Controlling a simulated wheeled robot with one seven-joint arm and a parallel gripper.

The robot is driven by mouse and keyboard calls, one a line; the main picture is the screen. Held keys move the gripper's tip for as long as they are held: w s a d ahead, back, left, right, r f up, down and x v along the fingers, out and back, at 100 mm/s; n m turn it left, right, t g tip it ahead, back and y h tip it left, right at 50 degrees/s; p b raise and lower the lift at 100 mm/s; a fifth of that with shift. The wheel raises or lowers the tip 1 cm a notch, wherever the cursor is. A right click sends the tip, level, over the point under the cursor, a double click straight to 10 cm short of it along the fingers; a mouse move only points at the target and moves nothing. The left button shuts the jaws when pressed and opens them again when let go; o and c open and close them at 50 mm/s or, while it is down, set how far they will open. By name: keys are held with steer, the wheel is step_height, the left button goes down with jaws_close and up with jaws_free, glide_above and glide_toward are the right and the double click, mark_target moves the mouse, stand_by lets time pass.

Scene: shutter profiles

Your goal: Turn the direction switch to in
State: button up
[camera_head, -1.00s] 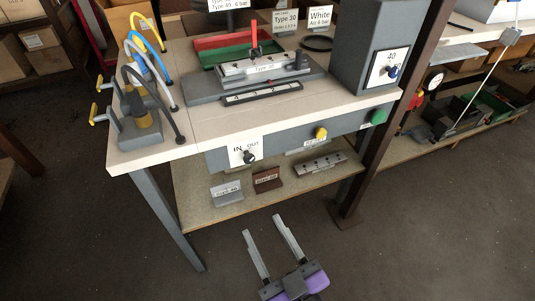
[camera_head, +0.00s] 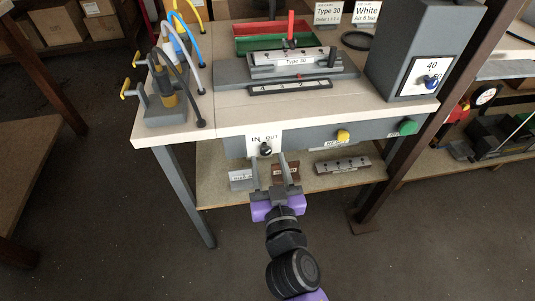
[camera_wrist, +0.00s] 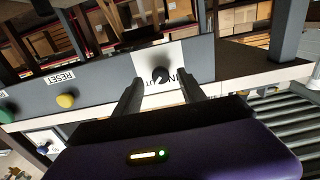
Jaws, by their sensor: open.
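The direction switch (camera_head: 265,149) is a small black knob on a white plate marked IN and OUT, on the grey front panel under the tabletop. It also shows in the wrist view (camera_wrist: 160,75), with the plate tilted in the picture. My gripper (camera_head: 269,158) is open, its two grey fingers pointing at the switch from below and in front. In the wrist view the fingers (camera_wrist: 157,92) stand apart on either side of the knob's line, and I see no contact. In the head view the fingertips are close to the plate. The exact way the knob points is hard to tell.
On the same panel are a yellow RESET button (camera_head: 343,136) and a green button (camera_head: 407,127). A grey box with a blue knob (camera_head: 430,82) stands on the table. Below, a shelf (camera_head: 221,190) holds labelled blocks. A brown post (camera_head: 408,137) stands at the right.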

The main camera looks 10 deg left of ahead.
mark_target(265, 148)
steer(key=shift+x, duration=1.35)
jaws_close()
